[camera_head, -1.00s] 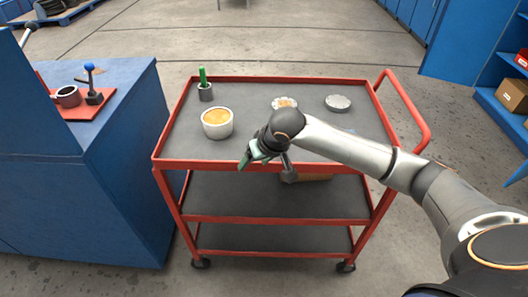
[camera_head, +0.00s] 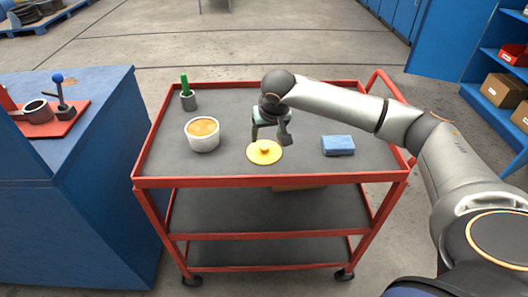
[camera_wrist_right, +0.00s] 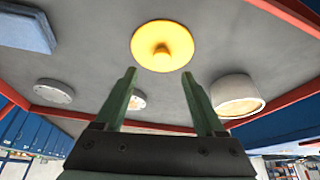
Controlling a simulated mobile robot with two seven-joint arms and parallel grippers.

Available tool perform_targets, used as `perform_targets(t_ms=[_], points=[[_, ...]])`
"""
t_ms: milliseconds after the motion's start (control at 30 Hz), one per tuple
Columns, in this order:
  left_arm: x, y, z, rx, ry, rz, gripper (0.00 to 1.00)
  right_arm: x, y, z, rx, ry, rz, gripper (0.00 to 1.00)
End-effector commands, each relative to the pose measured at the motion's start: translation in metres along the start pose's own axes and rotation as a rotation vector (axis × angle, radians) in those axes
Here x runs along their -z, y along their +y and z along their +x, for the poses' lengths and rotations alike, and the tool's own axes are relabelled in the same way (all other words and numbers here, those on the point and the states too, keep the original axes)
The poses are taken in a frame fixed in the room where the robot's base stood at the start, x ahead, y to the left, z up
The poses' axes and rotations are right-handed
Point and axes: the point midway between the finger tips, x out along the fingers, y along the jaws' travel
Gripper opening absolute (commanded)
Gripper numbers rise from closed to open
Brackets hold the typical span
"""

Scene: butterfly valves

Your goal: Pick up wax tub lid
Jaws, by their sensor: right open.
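The wax tub lid (camera_head: 264,152) is a flat yellow disc with a small knob, lying on the cart's top shelf; it also shows in the right wrist view (camera_wrist_right: 162,45). The wax tub (camera_head: 202,136), white with orange wax and uncovered, stands to its left; it also shows in the wrist view (camera_wrist_right: 236,96). My right gripper (camera_head: 269,138) is open and empty, pointing down just above and behind the lid. In the wrist view its fingertips (camera_wrist_right: 159,73) are spread just short of the knob. My left gripper is out of view.
A blue bench (camera_head: 90,180) stands left.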

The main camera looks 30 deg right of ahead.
Motion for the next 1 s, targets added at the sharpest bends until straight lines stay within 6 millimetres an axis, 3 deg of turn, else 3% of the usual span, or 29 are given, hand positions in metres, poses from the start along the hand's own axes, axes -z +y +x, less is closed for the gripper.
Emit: perform_targets(t_ms=[400,733,1000], points=[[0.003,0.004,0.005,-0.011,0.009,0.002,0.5,-0.007,-0.003,0.05,0.0,-0.001,-0.001,0.72],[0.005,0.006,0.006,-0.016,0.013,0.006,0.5,-0.006,-0.003,0.056,0.002,0.001,-0.002,0.72],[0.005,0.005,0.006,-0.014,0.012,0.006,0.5,-0.006,-0.002,0.056,0.001,0.0,-0.002,0.41]])
